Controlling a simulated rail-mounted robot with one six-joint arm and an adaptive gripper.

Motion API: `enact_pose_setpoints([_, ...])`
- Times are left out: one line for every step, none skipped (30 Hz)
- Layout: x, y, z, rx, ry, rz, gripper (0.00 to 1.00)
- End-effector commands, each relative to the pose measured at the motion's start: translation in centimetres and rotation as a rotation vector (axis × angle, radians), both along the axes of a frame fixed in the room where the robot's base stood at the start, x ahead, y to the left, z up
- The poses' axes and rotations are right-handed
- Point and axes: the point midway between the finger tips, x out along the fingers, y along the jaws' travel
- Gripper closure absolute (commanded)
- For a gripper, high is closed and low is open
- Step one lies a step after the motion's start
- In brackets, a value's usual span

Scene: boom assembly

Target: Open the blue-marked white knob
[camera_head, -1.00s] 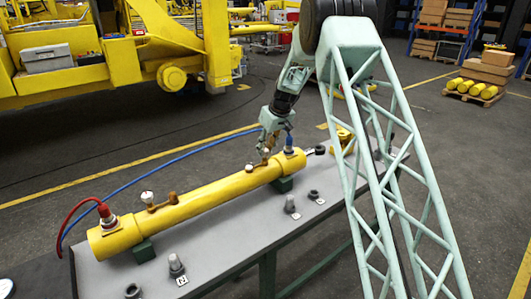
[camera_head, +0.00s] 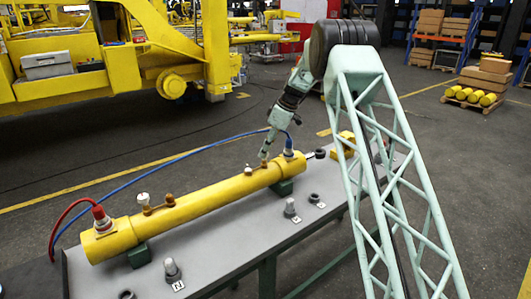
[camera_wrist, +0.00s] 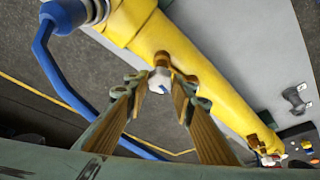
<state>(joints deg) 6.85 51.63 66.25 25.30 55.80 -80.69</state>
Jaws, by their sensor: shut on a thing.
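The white knob (camera_wrist: 160,80) with a blue mark on its face sits on a brass fitting (camera_wrist: 161,60) of the yellow cylinder in the wrist view. My gripper (camera_wrist: 159,87) is shut on this knob, with its fingertips on either side. In the head view my gripper (camera_head: 264,157) is at the right half of the yellow cylinder (camera_head: 195,206), and the knob is hidden or too small to tell there. Another white knob (camera_head: 143,198) stands on the cylinder's left half, apart from my gripper.
The cylinder lies on a grey table (camera_head: 215,253). A blue hose (camera_head: 165,164) arcs behind it from the right-end fitting, and it passes close to my gripper in the wrist view (camera_wrist: 62,88). A red hose (camera_head: 68,211) is at the left end. Small grey parts (camera_head: 290,207) stand in front.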

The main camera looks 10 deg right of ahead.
Motion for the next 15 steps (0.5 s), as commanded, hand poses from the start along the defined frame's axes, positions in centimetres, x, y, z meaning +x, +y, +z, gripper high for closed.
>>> enact_pose_setpoints([0.05,-0.06,-0.14,0.001,0.001,0.029,0.88])
enact_pose_setpoints([0.1,-0.07,-0.12,0.0,0.0,0.046,0.88])
enact_pose_setpoints([0.07,-0.07,-0.12,0.001,0.001,0.068,0.88])
enact_pose_setpoints([0.07,-0.08,-0.1,0.001,0.001,0.083,0.88])
enact_pose_setpoints([0.1,-0.08,-0.07,0.0,0.001,0.098,0.88])
enact_pose_setpoints([0.11,-0.09,-0.04,0.001,0.001,0.114,0.88])
enact_pose_setpoints([0.09,-0.09,-0.06,0.0,0.0,0.127,0.88])
enact_pose_setpoints([0.09,-0.1,-0.09,-0.001,0.001,0.137,0.88])
enact_pose_setpoints([0.1,-0.09,-0.11,0.0,0.001,0.149,0.88])
enact_pose_setpoints([0.1,-0.09,-0.11,-0.001,0.001,0.157,0.88])
enact_pose_setpoints([0.09,-0.09,-0.11,-0.001,0.001,0.165,0.88])
enact_pose_setpoints([0.09,-0.09,-0.11,0.0,0.001,0.173,0.88])
enact_pose_setpoints([0.09,-0.09,-0.11,0.0,0.002,0.176,0.88])
enact_pose_setpoints([0.09,-0.08,-0.12,0.0,0.002,0.179,0.88])
enact_pose_setpoints([0.09,-0.09,-0.12,-0.001,0.001,0.183,0.88])
